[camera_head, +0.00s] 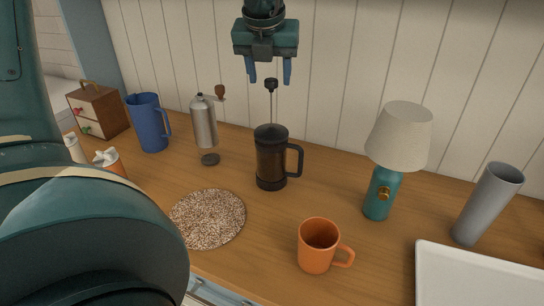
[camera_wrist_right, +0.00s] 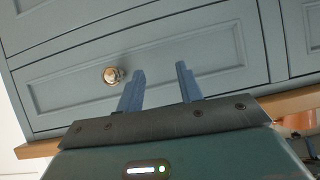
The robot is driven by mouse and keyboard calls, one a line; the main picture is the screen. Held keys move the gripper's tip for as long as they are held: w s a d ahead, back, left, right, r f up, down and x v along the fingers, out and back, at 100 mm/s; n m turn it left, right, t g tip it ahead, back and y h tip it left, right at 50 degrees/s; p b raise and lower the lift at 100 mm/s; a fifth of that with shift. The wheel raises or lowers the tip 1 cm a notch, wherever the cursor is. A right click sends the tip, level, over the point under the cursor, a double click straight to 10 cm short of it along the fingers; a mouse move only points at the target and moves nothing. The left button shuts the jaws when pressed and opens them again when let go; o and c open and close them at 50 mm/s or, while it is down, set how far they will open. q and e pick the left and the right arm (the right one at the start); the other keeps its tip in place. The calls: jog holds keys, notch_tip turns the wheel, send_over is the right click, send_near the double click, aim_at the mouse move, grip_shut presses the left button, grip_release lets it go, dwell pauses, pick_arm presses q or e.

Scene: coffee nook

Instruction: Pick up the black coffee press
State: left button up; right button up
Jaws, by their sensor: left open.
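The black coffee press (camera_head: 271,157) stands upright on the wooden counter, in the middle of the head view. It has a dark see-through body, a handle to the right and a raised plunger rod with a round knob. My left gripper (camera_head: 269,80) is open, with its two blue fingers pointing down at the height of the knob in the picture. The knob shows between the fingertips; I cannot tell whether it is between them in depth. My right gripper (camera_wrist_right: 159,70) is open and empty in the right wrist view, in front of a blue-grey drawer (camera_wrist_right: 205,65).
An orange mug (camera_head: 318,246) stands in front of the press, a speckled round mat (camera_head: 208,218) front left. A grinder (camera_head: 204,125) and blue pitcher (camera_head: 148,122) stand left. A lamp (camera_head: 398,138), grey cup (camera_head: 487,205) and white tray (camera_head: 475,280) are right.

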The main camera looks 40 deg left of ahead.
aim_at(271, 80)
pick_arm(q)
jog(key=x, duration=0.4)
jog(key=shift+p, duration=0.35)
jog(key=shift+c, duration=0.5)
grip_shut()
jog(key=shift+r, duration=0.1)
dwell(0.4)
